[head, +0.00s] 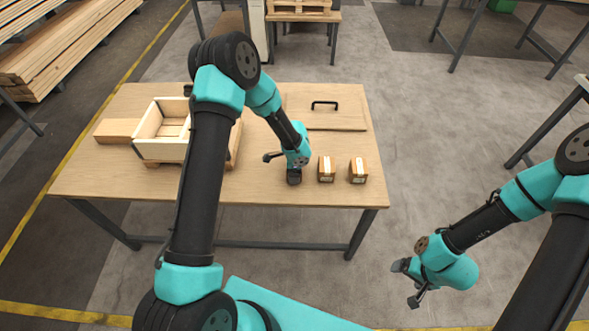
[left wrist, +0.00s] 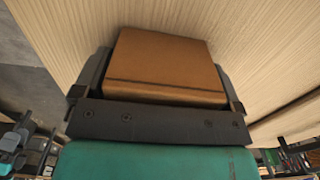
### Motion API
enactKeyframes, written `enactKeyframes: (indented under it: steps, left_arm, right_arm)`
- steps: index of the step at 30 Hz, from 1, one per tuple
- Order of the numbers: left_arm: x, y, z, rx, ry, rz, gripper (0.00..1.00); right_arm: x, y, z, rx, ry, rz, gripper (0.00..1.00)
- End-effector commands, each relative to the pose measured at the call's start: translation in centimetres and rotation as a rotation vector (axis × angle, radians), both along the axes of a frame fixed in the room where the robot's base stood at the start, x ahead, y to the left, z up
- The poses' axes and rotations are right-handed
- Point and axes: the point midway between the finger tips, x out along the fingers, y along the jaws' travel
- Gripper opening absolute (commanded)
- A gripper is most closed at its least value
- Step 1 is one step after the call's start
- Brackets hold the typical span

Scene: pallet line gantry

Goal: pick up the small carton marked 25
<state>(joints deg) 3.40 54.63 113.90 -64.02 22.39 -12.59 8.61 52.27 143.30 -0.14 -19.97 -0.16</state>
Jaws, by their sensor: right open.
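My left gripper (head: 294,176) is over the table's front part, pointing down. In the left wrist view a plain brown small carton (left wrist: 165,65) fills the space between its two fingers (left wrist: 163,78), with no clear gap at either side. The head view mostly hides this carton behind the gripper. Two other small cartons (head: 327,168) (head: 359,170) with pale labels stand in a row just right of the gripper. I cannot read any number on the cartons. My right gripper (head: 408,282) is open and empty, off the table at the lower right.
The wooden table (head: 270,192) carries an open wooden crate (head: 160,152) at the left, with a flat brown box (head: 117,131) beside it. A wooden lid (head: 335,120) with a black handle lies at the back right. Bare tabletop is free at the front left.

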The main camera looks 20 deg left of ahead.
Motion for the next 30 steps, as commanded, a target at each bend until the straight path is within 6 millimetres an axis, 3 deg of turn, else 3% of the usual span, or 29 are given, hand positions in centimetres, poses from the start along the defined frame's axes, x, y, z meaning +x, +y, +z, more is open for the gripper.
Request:
enactKeyframes:
  steps: [13,23,30]
  left_arm:
    - [0.0,0.0,0.0,0.000,0.000,0.000,0.47]
    - [0.0,0.0,0.3,0.000,-0.001,0.000,0.47]
    - [0.1,0.0,1.9,0.000,-0.003,0.001,0.47]
  right_arm:
    - [0.0,0.0,0.0,0.000,0.000,0.000,0.87]
    - [0.0,0.0,0.0,0.000,0.000,0.000,0.87]
    - [0.0,0.0,0.0,0.000,0.000,0.000,0.87]
